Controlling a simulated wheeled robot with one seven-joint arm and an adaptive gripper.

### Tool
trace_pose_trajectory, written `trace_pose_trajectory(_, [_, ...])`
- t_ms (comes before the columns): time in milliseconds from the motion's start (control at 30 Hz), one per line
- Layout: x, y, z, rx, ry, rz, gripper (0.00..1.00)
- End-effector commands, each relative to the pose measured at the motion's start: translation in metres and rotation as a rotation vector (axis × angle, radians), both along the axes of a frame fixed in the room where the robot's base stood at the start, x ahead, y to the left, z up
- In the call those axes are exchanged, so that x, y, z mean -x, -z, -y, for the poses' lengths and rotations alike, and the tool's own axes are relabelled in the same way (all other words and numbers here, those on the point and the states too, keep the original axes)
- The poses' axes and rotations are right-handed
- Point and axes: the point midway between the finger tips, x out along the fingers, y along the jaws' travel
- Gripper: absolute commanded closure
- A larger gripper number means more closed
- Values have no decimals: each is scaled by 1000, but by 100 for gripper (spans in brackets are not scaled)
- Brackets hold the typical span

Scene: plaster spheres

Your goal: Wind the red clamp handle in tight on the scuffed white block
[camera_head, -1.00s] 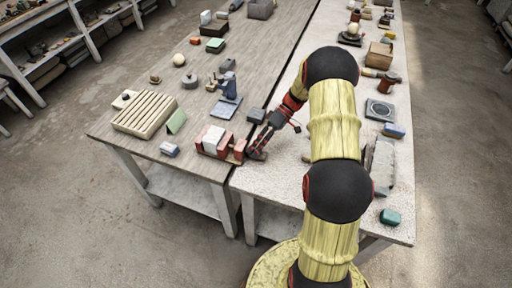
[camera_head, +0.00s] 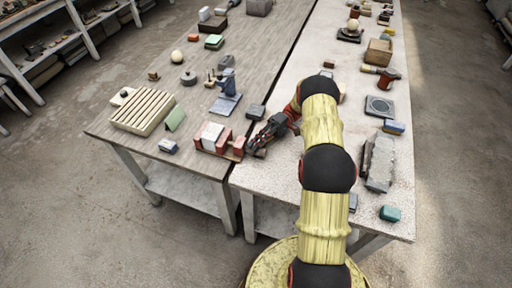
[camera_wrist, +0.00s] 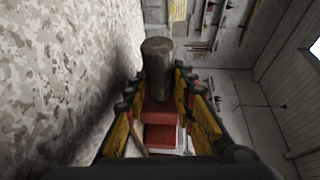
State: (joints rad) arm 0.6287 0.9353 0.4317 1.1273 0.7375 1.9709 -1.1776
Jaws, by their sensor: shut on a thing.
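The red clamp (camera_head: 223,146) sits at the front right corner of the wooden table. The scuffed white block (camera_head: 211,134) is between its red parts. My gripper (camera_head: 256,147) is at the clamp's right end, reaching in from the right. In the wrist view, my gripper (camera_wrist: 158,88) has its fingers on both sides of an upright grey-brown cylinder, the clamp's handle end (camera_wrist: 157,66), and is shut on it. Red clamp parts (camera_wrist: 160,136) show below, between the fingers. I cannot tell whether the clamp face touches the block.
A slatted wooden rack (camera_head: 143,112), a green card (camera_head: 175,118) and a small blue-white block (camera_head: 168,146) lie left of the clamp. A dark block (camera_head: 256,112) lies behind my gripper. A grey stone slab (camera_head: 379,163) is on the speckled table to the right.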

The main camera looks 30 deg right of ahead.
Motion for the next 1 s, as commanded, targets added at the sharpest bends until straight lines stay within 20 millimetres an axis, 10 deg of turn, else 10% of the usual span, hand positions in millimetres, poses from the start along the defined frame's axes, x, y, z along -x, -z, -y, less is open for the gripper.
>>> trace_pose_trajectory(433, [0, 2, 0, -4, 2, -7, 100])
trace_pose_trajectory(467, [0, 2, 0, -4, 2, -7, 74])
trace_pose_trajectory(1000, [0, 1, 0, -7, 0, -6, 55])
